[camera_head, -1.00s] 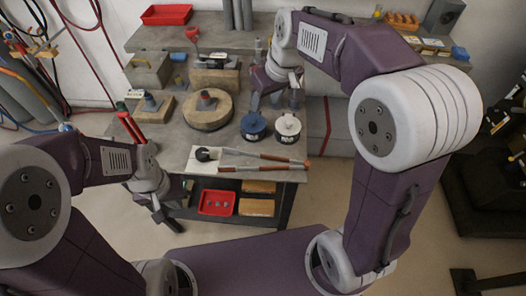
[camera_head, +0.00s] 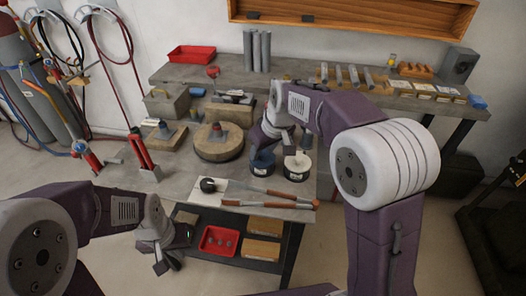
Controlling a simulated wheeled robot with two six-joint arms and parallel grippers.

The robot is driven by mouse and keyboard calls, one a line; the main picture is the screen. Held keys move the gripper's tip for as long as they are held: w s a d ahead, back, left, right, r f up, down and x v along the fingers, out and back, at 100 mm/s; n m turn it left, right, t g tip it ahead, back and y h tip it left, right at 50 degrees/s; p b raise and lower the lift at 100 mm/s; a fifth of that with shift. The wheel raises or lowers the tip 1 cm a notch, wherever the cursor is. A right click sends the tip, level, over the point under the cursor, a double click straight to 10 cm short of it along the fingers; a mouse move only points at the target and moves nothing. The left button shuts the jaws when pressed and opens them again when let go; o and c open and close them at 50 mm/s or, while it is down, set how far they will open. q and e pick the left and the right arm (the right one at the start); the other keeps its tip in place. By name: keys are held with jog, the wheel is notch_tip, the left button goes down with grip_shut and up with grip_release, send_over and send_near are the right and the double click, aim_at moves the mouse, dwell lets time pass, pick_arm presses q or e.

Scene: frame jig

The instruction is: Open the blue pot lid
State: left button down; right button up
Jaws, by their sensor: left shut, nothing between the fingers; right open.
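The blue pot (camera_head: 262,166) stands on the lower grey bench top, with a dark knob-like top partly covered by my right gripper. My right gripper (camera_head: 284,147) is open and points down above and behind the two pots. I cannot tell whether a finger touches the blue pot's lid. My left gripper (camera_head: 167,264) is shut and empty, low in front of the bench, well left of the pots.
A round wooden block (camera_head: 218,145) stands left of the pots. Long-handled tools (camera_head: 265,195) lie in front of them. A red bin (camera_head: 219,240) sits on the shelf below. A raised back shelf (camera_head: 300,75) holds cylinders and small parts. Gas cylinders (camera_head: 25,65) stand far left.

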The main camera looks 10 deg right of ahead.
grip_shut()
dwell(1.4)
